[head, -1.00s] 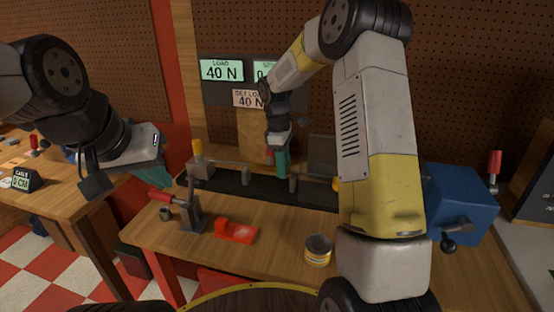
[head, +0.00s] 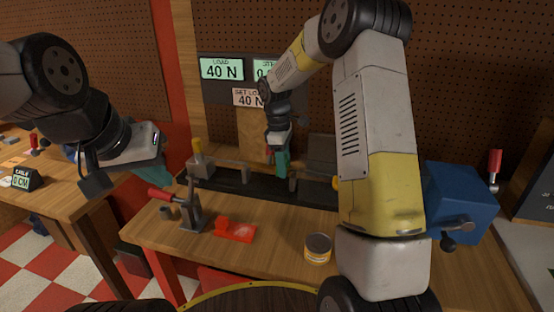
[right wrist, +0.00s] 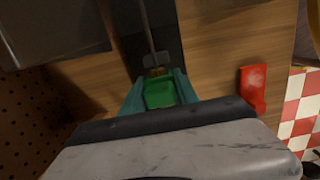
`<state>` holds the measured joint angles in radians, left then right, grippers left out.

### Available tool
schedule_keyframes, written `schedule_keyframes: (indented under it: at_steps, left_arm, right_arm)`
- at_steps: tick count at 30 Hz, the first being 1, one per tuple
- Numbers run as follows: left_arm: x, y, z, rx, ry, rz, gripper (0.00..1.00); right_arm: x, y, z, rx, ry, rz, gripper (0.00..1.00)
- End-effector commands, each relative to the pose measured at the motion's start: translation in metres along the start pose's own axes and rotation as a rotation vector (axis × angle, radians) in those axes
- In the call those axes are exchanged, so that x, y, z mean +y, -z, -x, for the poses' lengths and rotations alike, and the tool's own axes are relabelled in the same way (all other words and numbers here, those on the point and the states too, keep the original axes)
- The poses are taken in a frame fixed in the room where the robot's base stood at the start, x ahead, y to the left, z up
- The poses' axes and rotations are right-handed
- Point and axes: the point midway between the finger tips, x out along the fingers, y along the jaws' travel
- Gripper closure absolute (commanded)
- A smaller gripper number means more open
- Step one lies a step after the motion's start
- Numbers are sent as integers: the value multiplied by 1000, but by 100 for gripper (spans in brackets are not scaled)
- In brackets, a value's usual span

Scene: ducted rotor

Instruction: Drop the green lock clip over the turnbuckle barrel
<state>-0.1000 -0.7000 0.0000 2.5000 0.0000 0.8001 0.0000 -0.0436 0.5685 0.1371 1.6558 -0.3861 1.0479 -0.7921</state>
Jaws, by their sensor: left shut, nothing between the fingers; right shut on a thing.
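My right gripper (head: 281,170) is shut over the dark bed of the rig at the back of the bench. In the right wrist view its teal fingers (right wrist: 160,97) are shut on the green lock clip (right wrist: 160,92). A small brass-coloured piece, which looks like the turnbuckle barrel (right wrist: 156,71), shows just past the clip on a thin rod (right wrist: 148,30). I cannot tell whether the clip touches it. In the head view the gripper hides the barrel. My left gripper (head: 156,175) is shut and empty, in the air left of the bench.
A red-handled clamp (head: 189,208), a red part (head: 234,230) and a yellow tin (head: 318,248) stand on the front of the bench. A blue box (head: 460,203) is at the right. A display (head: 221,69) reads 40 N. Bare wood lies between the red part and the tin.

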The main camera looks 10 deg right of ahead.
Motion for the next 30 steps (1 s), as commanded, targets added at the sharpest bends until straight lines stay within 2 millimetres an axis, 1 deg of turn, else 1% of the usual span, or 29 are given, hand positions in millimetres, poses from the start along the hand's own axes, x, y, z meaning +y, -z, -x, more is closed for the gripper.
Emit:
schedule_keyframes:
  at_steps: [1,2,3,5,6,14,17,27,30]
  left_arm:
    - [0,0,0,0,0,0,100]
    - [0,0,0,0,0,0,100]
    - [0,0,0,0,0,0,100]
    - [0,0,0,0,0,0,100]
    - [0,0,0,0,0,0,100]
    - [0,0,0,0,0,0,100]
    - [0,0,0,0,0,0,100]
    - [0,0,0,0,0,0,100]
    - [0,0,0,0,0,0,100]
  right_arm:
    - [0,0,-1,-1,1,0,100]
    - [0,0,-1,-1,1,0,60]
    - [0,0,-1,0,1,0,52]
    - [0,0,-1,0,1,0,41]
    - [0,0,-1,0,1,0,39]
    - [0,0,0,0,1,0,39]
    - [0,0,6,1,-1,0,39]
    - [1,1,61,2,-2,-1,39]
    - [0,1,71,1,-1,0,39]
